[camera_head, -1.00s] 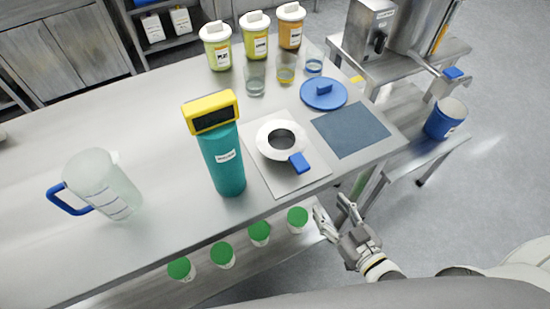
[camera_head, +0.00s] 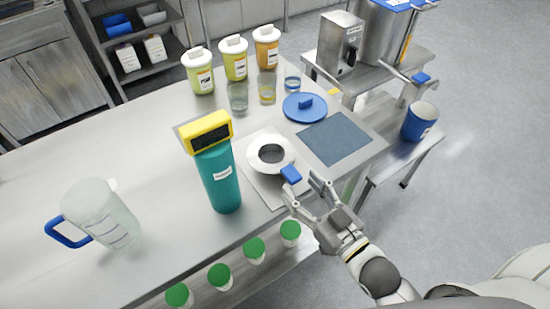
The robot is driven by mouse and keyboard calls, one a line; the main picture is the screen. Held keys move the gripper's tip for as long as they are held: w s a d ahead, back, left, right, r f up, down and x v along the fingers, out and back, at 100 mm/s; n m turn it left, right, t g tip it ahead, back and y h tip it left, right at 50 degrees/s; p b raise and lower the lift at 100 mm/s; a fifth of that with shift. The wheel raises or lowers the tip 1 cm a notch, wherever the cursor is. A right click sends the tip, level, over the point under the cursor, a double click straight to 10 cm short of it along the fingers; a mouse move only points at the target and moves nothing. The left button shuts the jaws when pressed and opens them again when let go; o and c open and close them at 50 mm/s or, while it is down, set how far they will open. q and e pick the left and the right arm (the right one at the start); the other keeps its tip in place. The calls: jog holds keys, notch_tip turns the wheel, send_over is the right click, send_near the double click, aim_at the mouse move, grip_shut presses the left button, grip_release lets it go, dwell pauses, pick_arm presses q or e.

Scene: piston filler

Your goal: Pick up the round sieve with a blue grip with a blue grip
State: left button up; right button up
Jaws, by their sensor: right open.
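The round sieve (camera_head: 254,158) is a white ring with a dark middle and a blue grip (camera_head: 291,174) at its lower right. It lies on a light grey mat (camera_head: 259,187) near the front edge of the table. My right gripper (camera_head: 303,187) is open and empty. Its fingertips are just below and beside the blue grip, and I cannot tell whether they touch it. My left gripper is not in view.
A teal device with a yellow head (camera_head: 222,180) stands left of the sieve. A blue lid (camera_head: 304,107) and a dark blue mat (camera_head: 335,138) lie to the right. A clear jug (camera_head: 100,215) stands at the left. Green-capped jars (camera_head: 255,249) sit on the lower shelf.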

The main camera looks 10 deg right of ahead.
aim_at(298, 181)
jog(key=p+x, duration=0.1)
jog(key=x, duration=0.4)
jog(key=shift+r, duration=0.1)
jog(key=shift+d, duration=0.1)
jog(key=c, duration=0.8)
